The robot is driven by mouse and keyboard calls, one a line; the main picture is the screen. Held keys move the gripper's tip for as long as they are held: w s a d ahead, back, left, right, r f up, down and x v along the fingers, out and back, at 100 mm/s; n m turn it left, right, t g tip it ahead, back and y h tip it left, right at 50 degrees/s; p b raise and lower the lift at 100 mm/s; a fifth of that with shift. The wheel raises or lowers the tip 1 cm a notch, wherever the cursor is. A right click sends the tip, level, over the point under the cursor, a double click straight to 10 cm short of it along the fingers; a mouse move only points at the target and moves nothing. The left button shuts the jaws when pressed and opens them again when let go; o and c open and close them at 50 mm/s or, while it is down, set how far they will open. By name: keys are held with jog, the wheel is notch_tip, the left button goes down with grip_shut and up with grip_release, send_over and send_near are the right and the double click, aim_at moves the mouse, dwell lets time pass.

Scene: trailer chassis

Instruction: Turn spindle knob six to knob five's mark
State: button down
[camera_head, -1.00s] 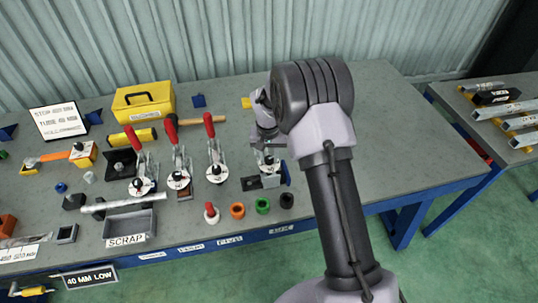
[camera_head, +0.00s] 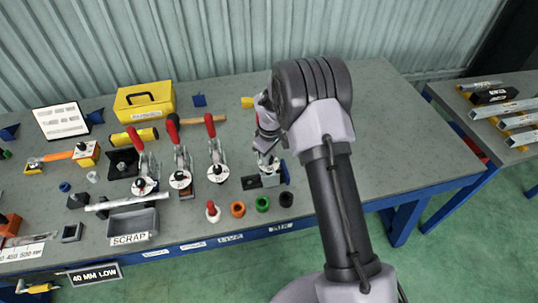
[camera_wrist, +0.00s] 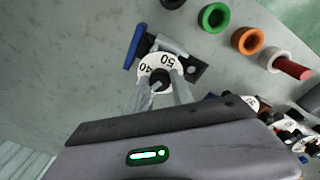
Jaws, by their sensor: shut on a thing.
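Knob six is a small dark knob (camera_wrist: 158,76) at the centre of a white dial (camera_wrist: 157,63), whose numbers 40 and 50 show in the wrist view. My gripper (camera_wrist: 160,84) is shut on the knob, its two fingers on either side. In the head view the dial of station six (camera_head: 268,160) is partly hidden by my gripper (camera_head: 268,150). Knob five (camera_head: 217,169) sits on a white dial to its left, on the red-handled clamp nearest to it. The marks are too small to read in the head view.
Red-handled clamps (camera_head: 170,122) stand to the left. A red-topped white peg (camera_head: 212,212) and orange (camera_head: 238,209), green (camera_head: 262,204) and black (camera_head: 286,200) rings line the front. The bench (camera_head: 385,140) is clear on the right.

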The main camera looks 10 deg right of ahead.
jog(key=shift+n+p, duration=0.45)
jog(key=shift+n, duration=1.85)
jog(key=c, duration=1.1)
grip_release()
notch_tip(320, 180, up, 17)
jog(key=s+p, duration=0.1)
jog(key=p, duration=0.2)
jog(key=shift+s+r, duration=0.15)
jog(key=shift+s, duration=0.1)
jog(key=shift+d, duration=0.1)
